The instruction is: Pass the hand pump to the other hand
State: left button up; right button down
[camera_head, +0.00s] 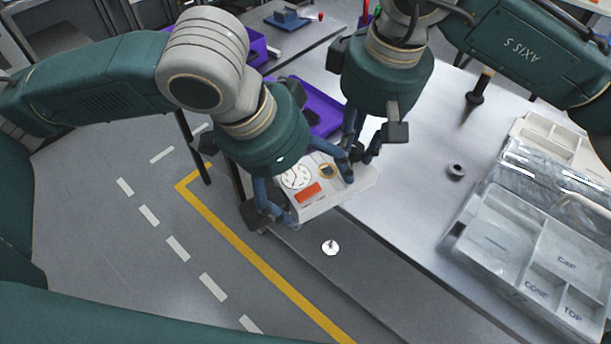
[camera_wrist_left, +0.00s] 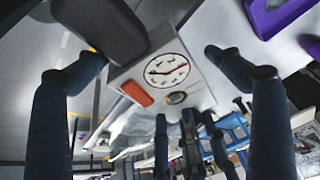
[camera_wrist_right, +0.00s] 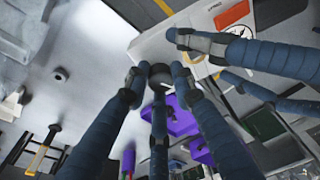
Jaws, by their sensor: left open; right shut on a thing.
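The hand pump (camera_head: 308,193) is a pale block with a round white dial and an orange label. It is in the air near the table's front edge, and it also shows in the left wrist view (camera_wrist_left: 187,92) and at the top of the right wrist view (camera_wrist_right: 205,22). My right gripper (camera_head: 360,160) is shut at its right end, by a dark round knob (camera_wrist_right: 160,76); the exact contact is partly hidden. My left gripper (camera_head: 303,187) is open, with its fingers spread on either side of the dial end. I cannot tell whether they touch it.
Pale compartment trays (camera_head: 493,228) stand on the table at right. A small grey ring (camera_head: 455,171) and a black upright tool (camera_head: 477,93) are on the table. A purple bin (camera_head: 318,101) lies behind the grippers. A white disc (camera_head: 331,249) is near the front.

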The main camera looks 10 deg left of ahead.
pick_arm(q)
jog(key=c, duration=1.5)
pick_arm(e)
jog(key=shift+s+a, duration=0.1)
jog(key=shift+a, duration=0.05)
pick_arm(q)
jog(key=shift+r, duration=0.1)
jog(key=shift+c, duration=0.7)
pick_arm(e)
jog(key=c, duration=1.6)
grip_release()
jog(key=shift+r, duration=0.1)
pick_arm(q)
jog(key=c, duration=0.3)
pick_arm(e)
jog(key=shift+o, duration=1.1)
pick_arm(q)
jog(key=shift+c, duration=0.2)
